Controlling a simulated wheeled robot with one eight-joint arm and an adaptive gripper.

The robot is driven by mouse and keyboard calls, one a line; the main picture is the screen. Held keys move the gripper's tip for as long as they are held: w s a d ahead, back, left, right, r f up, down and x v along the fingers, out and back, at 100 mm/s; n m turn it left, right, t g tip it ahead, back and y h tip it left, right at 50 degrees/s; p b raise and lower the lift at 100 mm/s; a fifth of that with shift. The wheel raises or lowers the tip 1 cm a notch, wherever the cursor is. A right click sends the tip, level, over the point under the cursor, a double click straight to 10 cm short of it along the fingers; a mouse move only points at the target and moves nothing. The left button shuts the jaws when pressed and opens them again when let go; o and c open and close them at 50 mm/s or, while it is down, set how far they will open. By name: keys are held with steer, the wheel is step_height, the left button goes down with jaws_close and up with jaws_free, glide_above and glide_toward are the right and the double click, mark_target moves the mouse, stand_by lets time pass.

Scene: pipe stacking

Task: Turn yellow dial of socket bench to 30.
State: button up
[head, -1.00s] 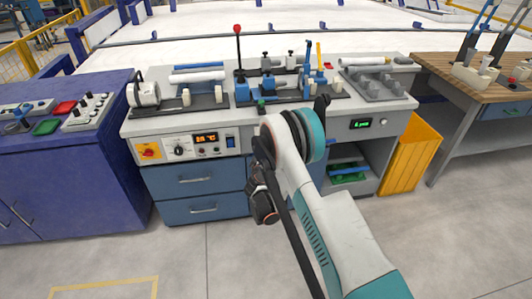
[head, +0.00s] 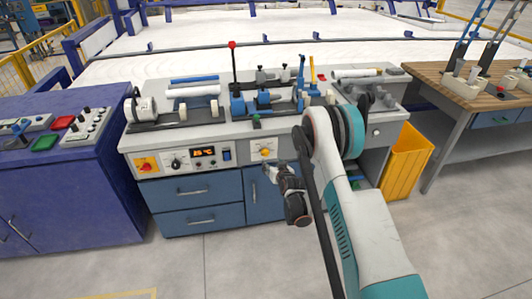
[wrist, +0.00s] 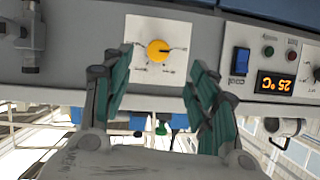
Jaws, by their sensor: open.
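The socket bench (head: 190,240) is a grey worktop over blue drawers. Its yellow dial (head: 265,152) sits on a white plate in the front panel. In the wrist view, which is upside down, the yellow dial (wrist: 157,50) shows on its plate with small scale marks; its numbers are too small to read. My gripper (head: 272,169) is in front of the panel, just below the dial in the head view. In the wrist view my gripper (wrist: 158,66) is open and empty, its two fingers on either side of the dial, apparently not touching it.
An orange temperature display (wrist: 277,84) reads 25 °C, beside a blue switch (wrist: 242,61). A black knob (head: 176,163) and a red-and-yellow switch (head: 146,166) are farther left. A yellow bin (head: 405,165) stands right of the bench. Floor in front is clear.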

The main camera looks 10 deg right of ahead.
mark_target(266, 154)
steer(key=shift+m, duration=0.7)
steer(key=b+x, duration=0.1)
steer(key=x, duration=0.3)
steer(key=b+x, duration=0.1)
steer(key=x, duration=0.2)
steer(key=r+b+x, duration=0.1)
steer(key=b+x, duration=0.1)
steer(key=x, duration=0.2)
steer(key=shift+w+d, duration=0.15)
steer(key=shift+w, duration=0.5)
steer(key=shift+w+f, duration=0.25)
steer(key=shift+w, duration=0.45)
steer(key=c, duration=1.1)
